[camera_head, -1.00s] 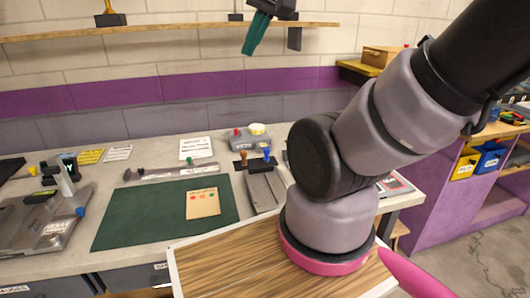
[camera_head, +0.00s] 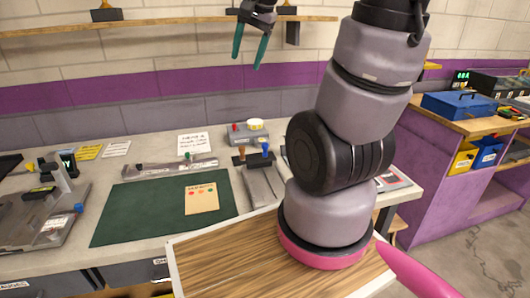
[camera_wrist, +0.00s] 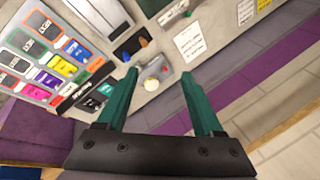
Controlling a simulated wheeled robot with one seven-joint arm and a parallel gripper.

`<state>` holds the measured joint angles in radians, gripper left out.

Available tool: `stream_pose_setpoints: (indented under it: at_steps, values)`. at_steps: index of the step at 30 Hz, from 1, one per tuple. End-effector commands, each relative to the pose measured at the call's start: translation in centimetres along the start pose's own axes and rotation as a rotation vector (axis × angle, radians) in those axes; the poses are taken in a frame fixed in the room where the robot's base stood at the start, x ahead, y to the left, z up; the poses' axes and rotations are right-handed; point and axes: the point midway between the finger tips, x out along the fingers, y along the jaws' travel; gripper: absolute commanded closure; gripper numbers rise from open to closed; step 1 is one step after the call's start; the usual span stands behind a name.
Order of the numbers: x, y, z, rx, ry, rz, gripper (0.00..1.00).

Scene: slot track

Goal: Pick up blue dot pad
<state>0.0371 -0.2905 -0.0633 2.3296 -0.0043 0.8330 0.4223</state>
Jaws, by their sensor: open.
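My gripper (camera_head: 249,60) is open and empty, high in front of the back wall, above the workbench. In the wrist view its green fingers (camera_wrist: 161,76) are spread apart, with the bench below. A rack of coloured, labelled pads (camera_wrist: 48,58) shows at the upper left of the wrist view, well away from the fingers. I cannot tell which pad is the blue dot one, as the markings are too small. In the head view my arm hides most of the rack, and only its right part (camera_head: 395,181) shows.
A tan card with coloured dots (camera_head: 202,199) lies on a green mat (camera_head: 140,215). A shelf (camera_head: 160,27) runs along the wall. A blue toolbox (camera_head: 458,106) sits at right.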

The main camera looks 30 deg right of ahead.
Motion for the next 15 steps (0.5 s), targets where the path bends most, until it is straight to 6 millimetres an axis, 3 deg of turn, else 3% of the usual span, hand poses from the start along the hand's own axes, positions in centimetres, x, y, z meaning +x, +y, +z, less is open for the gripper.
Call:
stream_pose_setpoints:
  at_steps: [1, 8, 15]
  values:
    - [1.8, 0.0, -1.2, 0.061, -0.016, 0.032, 0.32]
    - [9.4, 0.8, -6.0, 0.344, -0.04, 0.157, 0.32]
    - [18.5, 3.8, -9.9, 0.624, -0.03, 0.301, 0.32]
